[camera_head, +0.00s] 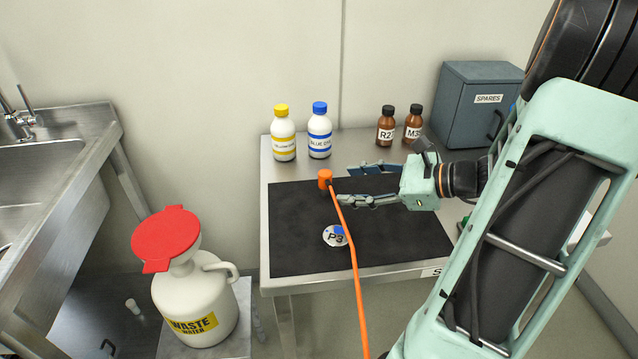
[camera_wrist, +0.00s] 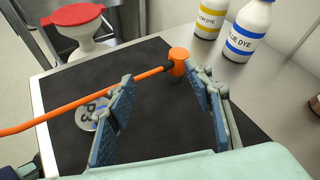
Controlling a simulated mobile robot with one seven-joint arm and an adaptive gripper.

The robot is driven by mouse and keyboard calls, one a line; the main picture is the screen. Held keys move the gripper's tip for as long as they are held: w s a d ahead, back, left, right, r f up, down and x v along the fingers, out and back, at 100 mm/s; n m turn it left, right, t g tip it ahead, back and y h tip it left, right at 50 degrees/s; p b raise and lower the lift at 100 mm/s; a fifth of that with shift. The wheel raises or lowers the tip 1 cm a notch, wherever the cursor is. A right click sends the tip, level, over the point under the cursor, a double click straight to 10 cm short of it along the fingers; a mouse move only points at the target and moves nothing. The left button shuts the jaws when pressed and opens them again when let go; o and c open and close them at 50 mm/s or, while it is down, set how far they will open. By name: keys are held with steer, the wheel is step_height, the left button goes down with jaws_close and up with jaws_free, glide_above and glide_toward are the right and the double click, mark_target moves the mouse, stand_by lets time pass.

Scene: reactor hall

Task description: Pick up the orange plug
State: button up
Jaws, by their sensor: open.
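The orange plug (camera_head: 325,179) is a short cylinder with an orange cable trailing toward the front. It is at the back part of the black mat (camera_head: 295,245) on the steel table. In the wrist view the plug (camera_wrist: 179,60) lies just beyond the fingertips, nearer the right finger, with its cable (camera_wrist: 100,95) running left past the left finger. My gripper (camera_head: 348,184) reaches in from the right, with its fingers apart and nothing held. The open fingers also show in the wrist view (camera_wrist: 160,76). I cannot tell whether a finger touches the plug or cable.
A round P3 tag (camera_head: 334,236) lies on the mat. A yellow dye bottle (camera_head: 284,135), a blue dye bottle (camera_head: 320,132), brown bottles (camera_head: 386,127) and a spares box (camera_head: 476,105) stand behind. A waste jug (camera_head: 200,300) with a red funnel lid (camera_head: 166,238) is left.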

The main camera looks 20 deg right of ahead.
step_height(320, 180, up, 4)
steer(key=w+m+t, duration=0.1)
steer(key=m+t, duration=0.4)
steer(key=b, duration=0.4)
glide_toward(330, 179)
steer(key=shift+m+t, duration=0.3)
steer(key=shift+m, duration=0.1)
steer(key=x, duration=0.4)
steer(key=shift+w+a+f, duration=0.3)
steer(key=b+x, duration=0.1)
steer(key=x, duration=0.5)
steer(key=shift+w+a, duration=0.1)
steer(key=shift+w, duration=0.2)
steer(key=shift+r, duration=0.1)
steer(key=shift+c, duration=0.4)
jaws_close()
